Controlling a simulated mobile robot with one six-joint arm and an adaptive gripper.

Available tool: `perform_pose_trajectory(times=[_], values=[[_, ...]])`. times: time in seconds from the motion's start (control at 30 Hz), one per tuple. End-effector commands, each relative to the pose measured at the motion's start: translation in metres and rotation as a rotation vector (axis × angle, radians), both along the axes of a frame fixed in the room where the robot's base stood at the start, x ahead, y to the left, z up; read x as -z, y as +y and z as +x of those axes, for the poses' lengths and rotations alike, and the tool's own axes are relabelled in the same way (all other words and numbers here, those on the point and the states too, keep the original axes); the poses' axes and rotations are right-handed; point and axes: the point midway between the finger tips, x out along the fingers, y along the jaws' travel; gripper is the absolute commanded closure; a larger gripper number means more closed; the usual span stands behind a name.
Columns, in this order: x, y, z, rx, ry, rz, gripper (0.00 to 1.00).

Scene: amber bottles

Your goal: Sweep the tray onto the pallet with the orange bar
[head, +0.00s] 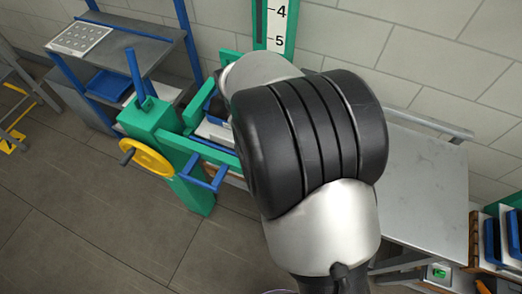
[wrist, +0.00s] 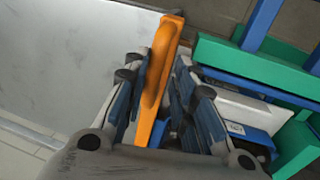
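An orange bar (wrist: 155,82) stands between the two fingers of my gripper (wrist: 155,100) in the wrist view. The fingers lie against both sides of it, and its far end sticks out past the fingertips. In the head view my own arm covers the gripper and the bar. A blue tray-like thing (head: 212,104) shows partly inside the green frame in the head view, beside a pale surface; my arm hides part of it. Blue and white parts (wrist: 255,136) show below right of the fingers in the wrist view. I cannot tell which part is the pallet.
The green frame (head: 188,165) has a yellow handwheel (head: 146,157) and blue bars. A grey table (head: 430,190) is bare on its visible right part. A blue-framed shelf (head: 150,45) stands at upper left, and a rack of blue bins (head: 492,240) at right. Floor at lower left is clear.

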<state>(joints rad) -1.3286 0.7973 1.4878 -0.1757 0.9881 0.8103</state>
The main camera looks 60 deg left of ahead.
Motion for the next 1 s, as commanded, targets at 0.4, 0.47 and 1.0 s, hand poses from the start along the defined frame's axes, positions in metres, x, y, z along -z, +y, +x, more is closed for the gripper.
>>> perform_pose_trajectory(times=[0.4,0.47,1.0], values=[[0.0,-0.001,0.001,0.0,-0.001,-0.002,0.65],[-0.001,-0.001,0.001,0.0,-0.003,-0.002,0.65],[-0.092,0.015,-0.01,-0.001,-0.003,0.002,0.65]])
